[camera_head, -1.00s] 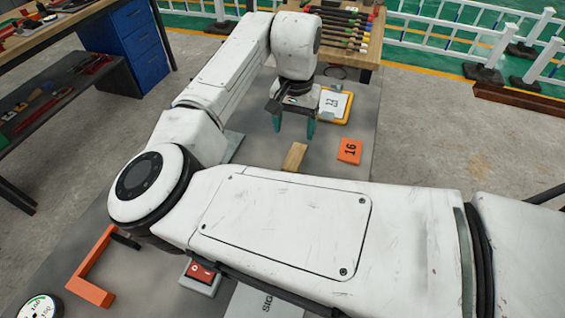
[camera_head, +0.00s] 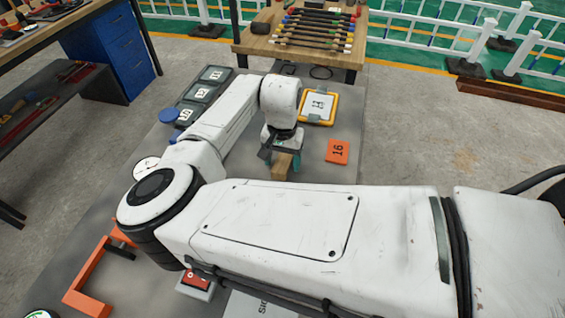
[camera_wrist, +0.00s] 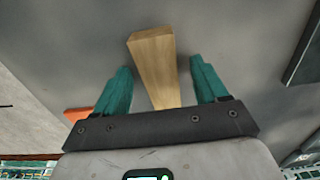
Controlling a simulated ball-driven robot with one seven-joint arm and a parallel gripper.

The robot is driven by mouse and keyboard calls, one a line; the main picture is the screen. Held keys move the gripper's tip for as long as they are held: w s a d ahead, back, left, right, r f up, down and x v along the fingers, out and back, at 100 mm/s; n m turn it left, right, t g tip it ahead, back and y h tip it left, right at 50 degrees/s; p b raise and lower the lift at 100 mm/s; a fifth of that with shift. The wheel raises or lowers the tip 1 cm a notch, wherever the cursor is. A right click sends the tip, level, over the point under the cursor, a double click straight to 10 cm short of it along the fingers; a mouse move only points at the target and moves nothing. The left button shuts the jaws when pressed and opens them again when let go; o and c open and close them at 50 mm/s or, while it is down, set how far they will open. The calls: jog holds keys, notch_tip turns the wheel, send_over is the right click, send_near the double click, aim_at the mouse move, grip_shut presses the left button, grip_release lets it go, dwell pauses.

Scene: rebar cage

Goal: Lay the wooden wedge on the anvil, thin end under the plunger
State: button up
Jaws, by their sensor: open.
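The wooden wedge (camera_head: 281,168) lies on the grey table top, partly hidden by my gripper and arm in the head view. In the wrist view the light-brown wedge (camera_wrist: 156,70) runs between my fingers, its broad end away from the palm. My gripper (camera_wrist: 160,68) is open, one teal finger on each side of the wedge with visible gaps. In the head view my gripper (camera_head: 284,160) is right over the wedge. An orange bracket (camera_head: 92,272) stands at the lower left; I cannot tell whether it belongs to the anvil and plunger.
An orange card marked 16 (camera_head: 338,151) lies right of the gripper. A yellow-framed panel (camera_head: 318,106) lies behind it. Dark numbered boxes (camera_head: 197,93) stand at the back left. A red switch box (camera_head: 197,280) is in front, partly behind my arm.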

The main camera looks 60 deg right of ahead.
jog(key=c, duration=1.1)
jog(key=shift+r, duration=0.1)
jog(key=shift+c, duration=0.2)
